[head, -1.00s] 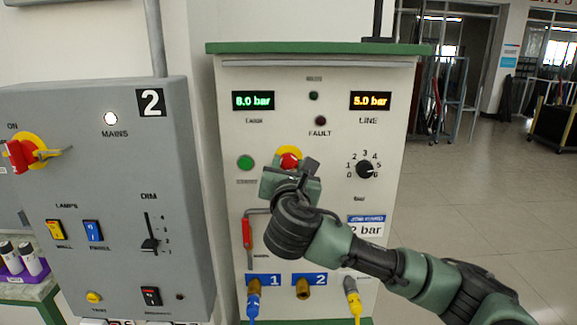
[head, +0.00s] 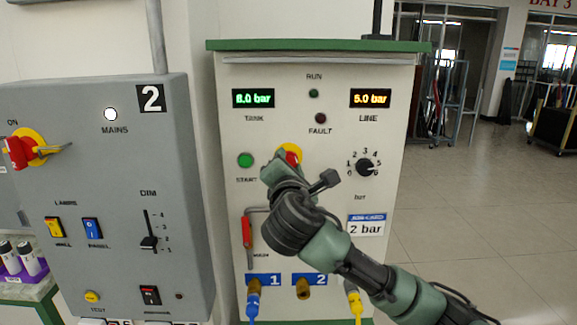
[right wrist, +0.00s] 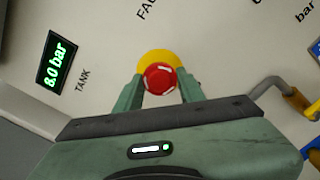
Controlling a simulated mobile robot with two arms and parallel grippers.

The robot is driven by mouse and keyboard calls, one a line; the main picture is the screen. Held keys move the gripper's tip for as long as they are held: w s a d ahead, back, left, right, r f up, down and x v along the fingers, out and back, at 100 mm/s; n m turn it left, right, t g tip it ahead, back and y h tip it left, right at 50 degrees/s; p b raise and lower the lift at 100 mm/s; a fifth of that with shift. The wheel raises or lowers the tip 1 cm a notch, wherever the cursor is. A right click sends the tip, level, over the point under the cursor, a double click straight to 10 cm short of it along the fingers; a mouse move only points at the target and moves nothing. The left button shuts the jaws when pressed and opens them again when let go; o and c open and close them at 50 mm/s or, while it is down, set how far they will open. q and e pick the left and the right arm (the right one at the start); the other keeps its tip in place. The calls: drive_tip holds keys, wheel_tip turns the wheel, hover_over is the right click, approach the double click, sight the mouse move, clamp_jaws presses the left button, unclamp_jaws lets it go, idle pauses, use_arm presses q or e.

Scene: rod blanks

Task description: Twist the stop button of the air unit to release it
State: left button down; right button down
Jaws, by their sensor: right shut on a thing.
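The stop button (right wrist: 160,78) is a red mushroom head on a yellow surround (right wrist: 157,57), on the white front of the air unit (head: 230,208). In the head view the button (head: 291,151) is partly hidden behind my right gripper (head: 281,163). In the right wrist view the two green fingers of my right gripper (right wrist: 160,88) stand on either side of the red head, shut on it. The gripper looks rolled relative to the panel. My left gripper is not in view.
A green start button (head: 245,160) is just left of my right gripper, and a black rotary knob (head: 365,168) is to the right. A red-handled lever (head: 247,231) is below. A grey panel (head: 110,205) with switches stands at the left.

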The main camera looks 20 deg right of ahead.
drive_tip(key=shift+d+r+m, duration=0.1)
drive_tip(key=shift+r+m, duration=0.2)
drive_tip(key=shift+m, duration=0.2)
drive_tip(key=shift+r, duration=0.1)
drive_tip(key=c, duration=0.9)
unclamp_jaws()
drive_tip(key=shift+w, duration=0.1)
drive_tip(key=shift+o, duration=0.2)
drive_tip(key=shift+w+f, duration=0.2)
drive_tip(key=shift+f, duration=0.15)
drive_tip(key=b+v, duration=0.2)
drive_tip(key=v, duration=0.5)
drive_tip(key=shift+s, duration=0.4)
drive_tip(key=shift+r, duration=0.1)
